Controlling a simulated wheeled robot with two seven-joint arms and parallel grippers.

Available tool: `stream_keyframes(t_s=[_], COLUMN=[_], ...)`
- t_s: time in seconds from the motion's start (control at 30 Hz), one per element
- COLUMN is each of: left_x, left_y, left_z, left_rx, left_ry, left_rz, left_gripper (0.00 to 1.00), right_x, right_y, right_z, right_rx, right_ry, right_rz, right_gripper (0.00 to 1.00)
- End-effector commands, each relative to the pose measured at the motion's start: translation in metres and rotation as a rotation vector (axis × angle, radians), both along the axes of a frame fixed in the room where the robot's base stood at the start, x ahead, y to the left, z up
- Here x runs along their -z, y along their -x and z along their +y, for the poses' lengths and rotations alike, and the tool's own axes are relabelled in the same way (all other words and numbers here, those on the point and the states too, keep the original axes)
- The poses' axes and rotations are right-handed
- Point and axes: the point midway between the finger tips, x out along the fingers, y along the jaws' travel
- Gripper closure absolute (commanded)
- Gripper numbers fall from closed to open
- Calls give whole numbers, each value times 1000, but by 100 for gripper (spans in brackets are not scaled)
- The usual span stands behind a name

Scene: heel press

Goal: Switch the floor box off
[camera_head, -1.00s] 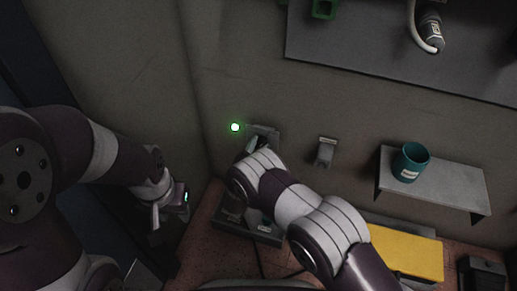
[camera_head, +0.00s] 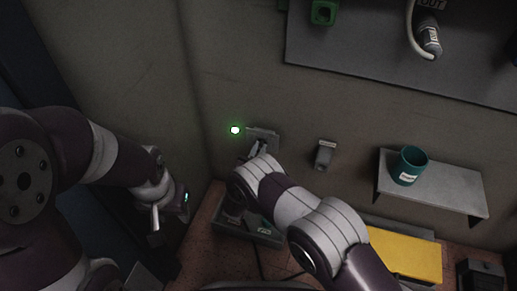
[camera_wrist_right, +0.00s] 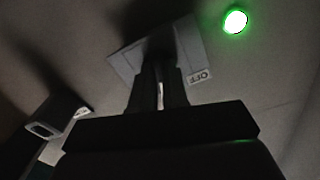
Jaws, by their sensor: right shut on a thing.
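A grey wall plate (camera_head: 267,135) stands near a lit green lamp (camera_head: 235,130). In the right wrist view the plate (camera_wrist_right: 191,48) carries a label reading OFF (camera_wrist_right: 200,76). My right gripper (camera_wrist_right: 160,98) is up against the plate, its fingers closed on a thin part between them that is mostly hidden. In the head view my right wrist partly covers this gripper (camera_head: 259,149). A dark low box (camera_head: 262,238) sits on the floor below, partly hidden by my right arm. My left gripper (camera_head: 155,217) hangs at the left, away from both; its jaw opening is unclear.
A small grey wall fitting (camera_head: 324,154) is right of the plate. A shelf (camera_head: 450,190) holds a teal cup (camera_head: 408,166). A yellow panel (camera_head: 405,254) lies low at the right. A dark board (camera_head: 390,65) is on the wall above.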

Motion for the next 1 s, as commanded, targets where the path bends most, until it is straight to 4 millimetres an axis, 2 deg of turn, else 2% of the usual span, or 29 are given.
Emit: stream_keyframes(t_s=[0.6, 1.0], left_x=[-12, -15], left_y=[0, 0], left_z=[0, 0], left_rx=[0, 0], left_ry=[0, 0], left_rz=[0, 0], left_gripper=[61, 61], right_x=[1, 1], right_y=[1, 0], right_z=[1, 1], right_rx=[-2, -1], right_ry=[543, 783], right_rz=[179, 256], right_gripper=[100, 100])
